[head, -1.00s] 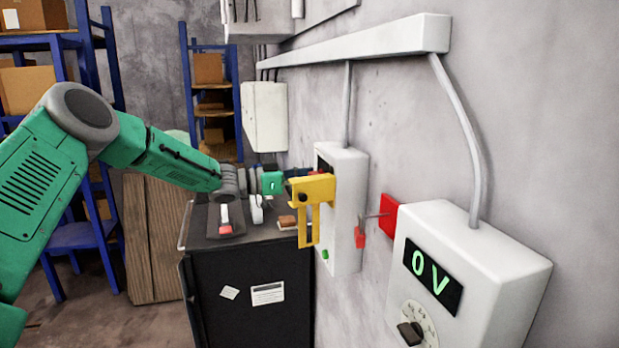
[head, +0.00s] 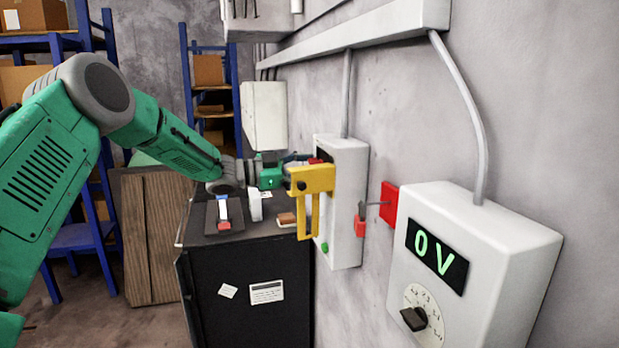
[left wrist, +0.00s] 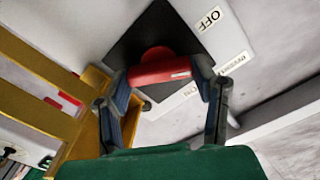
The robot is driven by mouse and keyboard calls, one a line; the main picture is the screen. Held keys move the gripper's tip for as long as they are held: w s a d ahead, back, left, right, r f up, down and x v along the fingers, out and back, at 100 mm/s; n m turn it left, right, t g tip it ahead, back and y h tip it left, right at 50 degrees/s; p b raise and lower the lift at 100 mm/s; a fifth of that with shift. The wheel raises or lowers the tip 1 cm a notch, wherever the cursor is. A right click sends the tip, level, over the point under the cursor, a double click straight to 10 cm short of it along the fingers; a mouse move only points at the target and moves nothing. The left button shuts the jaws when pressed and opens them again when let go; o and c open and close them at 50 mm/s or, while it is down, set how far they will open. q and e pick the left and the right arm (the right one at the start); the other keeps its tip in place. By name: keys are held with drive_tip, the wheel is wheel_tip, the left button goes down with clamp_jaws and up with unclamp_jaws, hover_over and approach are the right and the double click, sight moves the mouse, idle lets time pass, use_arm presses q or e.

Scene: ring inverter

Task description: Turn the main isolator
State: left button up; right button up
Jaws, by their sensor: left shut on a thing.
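The main isolator is a red rotary handle (left wrist: 160,72) on a black plate (left wrist: 150,40) on a white wall box, with OFF and ON labels beside it in the left wrist view. My left gripper (left wrist: 162,85) has a finger at each end of the handle and is shut on it. In the head view, my left gripper (head: 300,160) reaches the white isolator box (head: 343,200), partly hidden behind a yellow bracket (head: 315,195). The handle is mostly hidden there. My right gripper is not in view.
A grey box with a "0 V" display (head: 437,258) and a dial is on the wall at right. A red padlock (head: 360,222) hangs beside a red wall piece (head: 389,203). A black cabinet (head: 250,275) stands below my left arm with small items on top.

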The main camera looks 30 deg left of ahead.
use_arm(q)
drive_tip(key=shift+d+f+m+b, duration=0.1)
drive_tip(key=shift+f+m+b, duration=0.05)
drive_tip(key=shift+m+b, duration=2.95)
drive_tip(key=shift+f+m+b, duration=0.15)
drive_tip(key=shift+m+b, duration=2.75)
drive_tip(key=shift+b, duration=0.25)
drive_tip(key=o, duration=1.2)
drive_tip(key=shift+c, duration=0.2)
drive_tip(key=shift+s, duration=0.1)
drive_tip(key=v, duration=1.2)
